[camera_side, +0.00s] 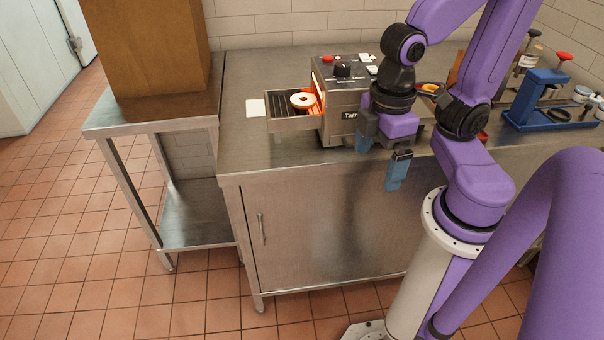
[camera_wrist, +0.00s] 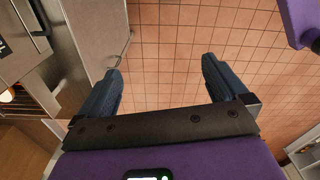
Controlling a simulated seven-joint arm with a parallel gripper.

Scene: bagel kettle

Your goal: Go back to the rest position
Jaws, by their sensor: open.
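In the wrist view my gripper (camera_wrist: 162,82) is also open and empty, above the tiled floor. My purple arm reaches in from the right side of the side view.
The toaster oven (camera_side: 342,92) stands on the steel counter (camera_side: 245,85), glowing inside. A bagel (camera_side: 303,100) lies on its extended left rack. A blue press-like stand (camera_side: 538,98) is at the right. A brown box (camera_side: 152,45) sits left. The floor in front is clear.

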